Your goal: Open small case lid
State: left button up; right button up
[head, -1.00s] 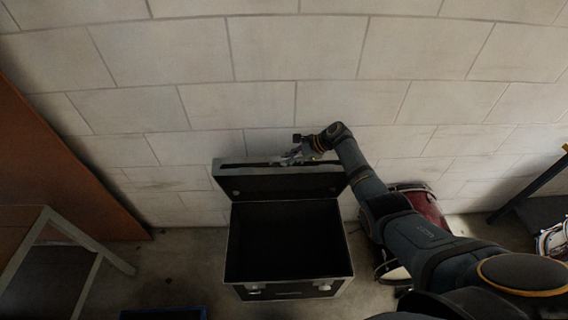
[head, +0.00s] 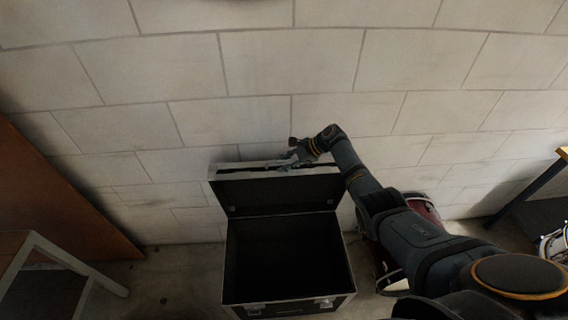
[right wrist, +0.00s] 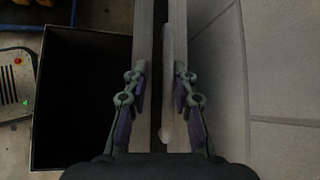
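The small case is a black box with metal edges (head: 229,275), standing open on the floor by the wall. Its dark inside looks empty. Its lid (head: 277,192) stands raised at the back, inner face towards me. My right gripper (head: 292,155) is at the lid's top edge, near its middle. In the right wrist view, the gripper (right wrist: 160,72) has its fingers apart over the lid's pale rim (right wrist: 145,30), with a dark gap and a grey bar between them. I see no firm grip. My left gripper is out of view.
A block wall (head: 260,65) rises close behind the lid. A red drum (head: 423,208) stands right of the case, partly behind my right arm. A brown panel (head: 50,190) and a metal-framed table (head: 65,255) are on the left. A bench (head: 530,205) is at the far right.

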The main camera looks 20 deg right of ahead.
jog(key=shift+o, duration=0.2)
jog(key=shift+r, duration=0.1)
jog(key=v, duration=1.1)
jog(key=shift+d+r, duration=0.2)
jog(key=shift+d, duration=0.1)
jog(key=shift+s, duration=0.15)
